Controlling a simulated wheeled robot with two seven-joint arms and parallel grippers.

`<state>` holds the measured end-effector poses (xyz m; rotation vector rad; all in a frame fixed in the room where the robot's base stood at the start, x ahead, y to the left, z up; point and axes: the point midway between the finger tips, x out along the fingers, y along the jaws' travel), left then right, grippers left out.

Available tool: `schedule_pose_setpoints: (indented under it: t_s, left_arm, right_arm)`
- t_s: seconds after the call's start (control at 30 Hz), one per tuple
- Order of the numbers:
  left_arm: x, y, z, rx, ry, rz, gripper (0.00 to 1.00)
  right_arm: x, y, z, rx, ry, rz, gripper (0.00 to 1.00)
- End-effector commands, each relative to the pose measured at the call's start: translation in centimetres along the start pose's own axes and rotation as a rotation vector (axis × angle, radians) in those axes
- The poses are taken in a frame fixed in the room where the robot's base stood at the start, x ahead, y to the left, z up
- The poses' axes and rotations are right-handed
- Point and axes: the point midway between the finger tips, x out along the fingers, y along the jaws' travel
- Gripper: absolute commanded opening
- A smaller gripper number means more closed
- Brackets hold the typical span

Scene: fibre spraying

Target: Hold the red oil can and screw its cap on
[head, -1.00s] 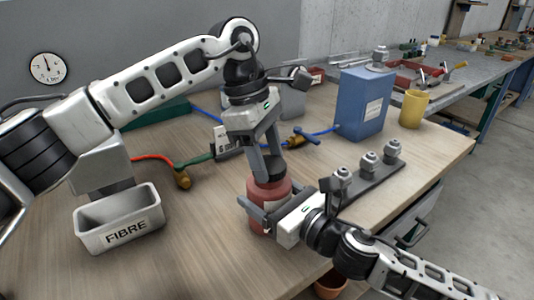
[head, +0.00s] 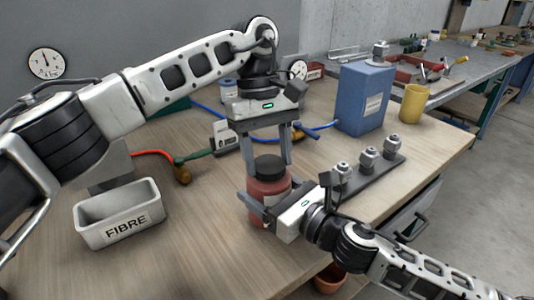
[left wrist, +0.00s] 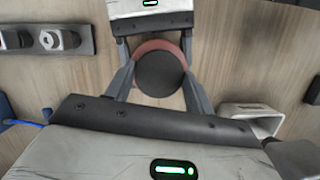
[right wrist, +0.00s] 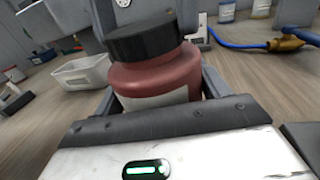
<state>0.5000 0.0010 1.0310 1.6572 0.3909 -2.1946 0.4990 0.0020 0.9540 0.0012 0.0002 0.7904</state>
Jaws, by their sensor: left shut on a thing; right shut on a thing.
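The red oil can (head: 268,205) stands upright near the table's front edge. The left wrist view looks down on the round cap (left wrist: 161,74) between the fingers. My right gripper (head: 266,194) is shut on the can's body from the front right.
A FIBRE bin (head: 120,222) stands at left. A blue canister (head: 364,98) and a yellow cup (head: 414,104) stand at back right. A dark rack (head: 376,178) with metal fittings lies right of the can. Hoses (head: 205,154) cross behind. The table's middle left is clear.

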Motion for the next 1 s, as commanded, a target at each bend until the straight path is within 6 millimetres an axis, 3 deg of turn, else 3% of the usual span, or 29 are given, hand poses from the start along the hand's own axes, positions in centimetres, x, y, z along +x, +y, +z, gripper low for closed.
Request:
schedule_pose_setpoints:
  t_s: [0.2,0.4,0.8,0.83,0.9,1.0]
  left_arm:
    - [-0.02,0.29,0.16,0.506,0.003,-0.147,0.33]
    - [0.02,0.31,0.21,0.851,0.003,-0.244,0.33]
    - [0.02,0.29,0.20,0.940,-0.001,-0.265,0.33]
    - [0.02,0.28,0.20,0.939,-0.001,-0.265,0.59]
    - [0.02,0.28,0.19,0.939,0.000,-0.265,0.75]
    - [0.03,0.28,0.18,0.938,0.000,-0.265,0.75]
  right_arm:
    - [-0.01,0.00,-0.03,-0.002,0.001,0.000,0.11]
    - [-0.01,0.00,-0.04,-0.001,0.001,0.000,0.11]
    - [-0.01,-0.01,-0.05,-0.001,0.001,0.000,0.11]
    - [-0.01,-0.01,-0.05,-0.001,0.001,0.000,0.11]
    - [-0.01,-0.01,-0.05,-0.001,0.001,0.000,0.11]
    - [-0.01,0.00,-0.05,-0.001,0.001,0.000,0.11]
